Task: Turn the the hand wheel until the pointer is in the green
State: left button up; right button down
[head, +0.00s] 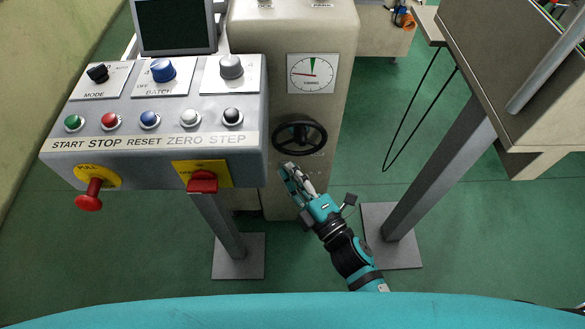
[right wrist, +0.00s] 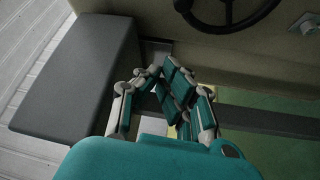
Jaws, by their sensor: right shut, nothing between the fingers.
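The black hand wheel (head: 300,138) sits on the front of the beige machine column, and its lower rim shows at the top of the right wrist view (right wrist: 228,25). Above it is a white square dial (head: 312,73) with a green sector at the top. Its red pointer lies roughly level, toward the left, outside the green. My right gripper (head: 289,172) is just below the wheel, a little left of its middle, and looks apart from it. In the right wrist view its fingers (right wrist: 162,80) are drawn together and empty. My left gripper is not in view.
A grey control panel (head: 160,118) with knobs, buttons and a red switch (head: 202,182) stands close left of the wheel. A grey post (head: 440,185) carrying a cabinet stands to the right. Green floor (head: 360,150) lies free between column and post.

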aim_at(300, 144)
jog(key=x, duration=0.8)
jog(key=shift+w+d+f+p, duration=0.1)
jog(key=shift+d+f+p, duration=0.1)
jog(key=shift+d, duration=0.5)
jog(key=shift+d+f+p, duration=0.15)
jog(key=shift+d+p, duration=0.1)
jog(key=shift+d, duration=0.5)
jog(key=shift+w+d+f+p, duration=0.1)
jog(key=shift+d+f+p, duration=0.1)
jog(key=shift+d, duration=0.5)
jog(key=shift+d, duration=0.1)
